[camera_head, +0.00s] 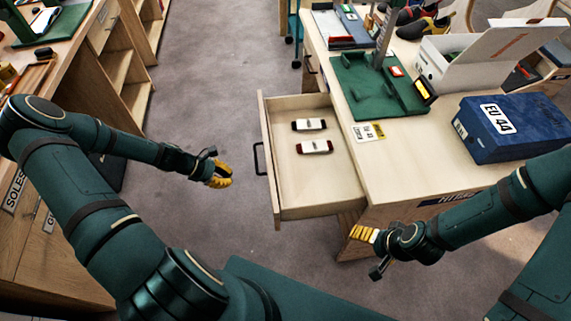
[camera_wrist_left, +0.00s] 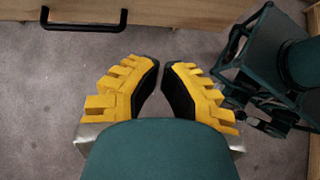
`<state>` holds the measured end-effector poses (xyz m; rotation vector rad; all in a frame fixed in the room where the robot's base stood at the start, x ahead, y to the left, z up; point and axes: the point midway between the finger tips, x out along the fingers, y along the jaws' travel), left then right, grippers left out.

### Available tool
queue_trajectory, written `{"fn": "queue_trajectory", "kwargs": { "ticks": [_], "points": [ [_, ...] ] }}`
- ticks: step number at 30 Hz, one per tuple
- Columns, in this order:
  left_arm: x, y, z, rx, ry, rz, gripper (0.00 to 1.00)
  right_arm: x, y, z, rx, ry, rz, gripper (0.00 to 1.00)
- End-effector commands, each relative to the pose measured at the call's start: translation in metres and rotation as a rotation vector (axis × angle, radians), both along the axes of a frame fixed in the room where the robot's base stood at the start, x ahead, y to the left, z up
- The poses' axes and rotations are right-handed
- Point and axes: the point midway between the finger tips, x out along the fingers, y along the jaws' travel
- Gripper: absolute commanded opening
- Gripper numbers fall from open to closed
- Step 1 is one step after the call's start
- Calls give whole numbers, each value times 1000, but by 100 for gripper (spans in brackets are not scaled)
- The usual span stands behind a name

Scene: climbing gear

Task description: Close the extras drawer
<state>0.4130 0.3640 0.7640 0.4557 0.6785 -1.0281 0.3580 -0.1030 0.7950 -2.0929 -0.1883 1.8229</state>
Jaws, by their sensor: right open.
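The extras drawer (camera_head: 286,184) is pulled out to the left from the pale wooden counter. Its dark bar handle (camera_head: 259,159) is on the front panel and shows at the upper left of the left wrist view (camera_wrist_left: 84,26). Two small white items, one with black ends (camera_head: 309,125) and one with red ends (camera_head: 314,147), lie inside. My left gripper (camera_head: 222,175) is left of the drawer front, apart from the handle. Its yellow fingers (camera_wrist_left: 161,68) hold nothing, with their tips close together. My right gripper (camera_head: 360,233) is open and empty in front of the counter, right of the drawer.
The counter top (camera_head: 405,145) carries a green stand (camera_head: 370,88), a blue box (camera_head: 505,127) marked EU 44, a white open box (camera_head: 470,60) and shoes (camera_head: 424,26). Wooden shelving (camera_head: 110,75) stands at the left. Grey carpet (camera_head: 215,70) lies clear between shelving and drawer.

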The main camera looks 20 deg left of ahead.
Motion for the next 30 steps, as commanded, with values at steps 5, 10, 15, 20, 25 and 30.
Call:
{"fn": "queue_trajectory", "kwargs": {
  "ticks": [5, 10, 15, 20, 25, 30],
  "points": [
    [-4, 19, 7, -44, 16, 79, 0, -1, 0, 5, 0, 1, 0, 88],
    [2, 9, -5, -49, 18, 80, 0, -1, 1, 2, 0, 3, 1, 88],
    [14, -12, -27, -48, 16, 77, 0, -2, 1, -2, 1, 5, 4, 88],
    [27, -31, -49, -46, 16, 77, 0, -4, 1, -7, 2, 8, 6, 88],
    [40, -52, -62, -46, 15, 75, 0, -5, 1, -9, 3, 10, 8, 88],
    [50, -69, -61, -43, 15, 77, 0, -5, 1, -10, 3, 11, 9, 88]
  ]
}}
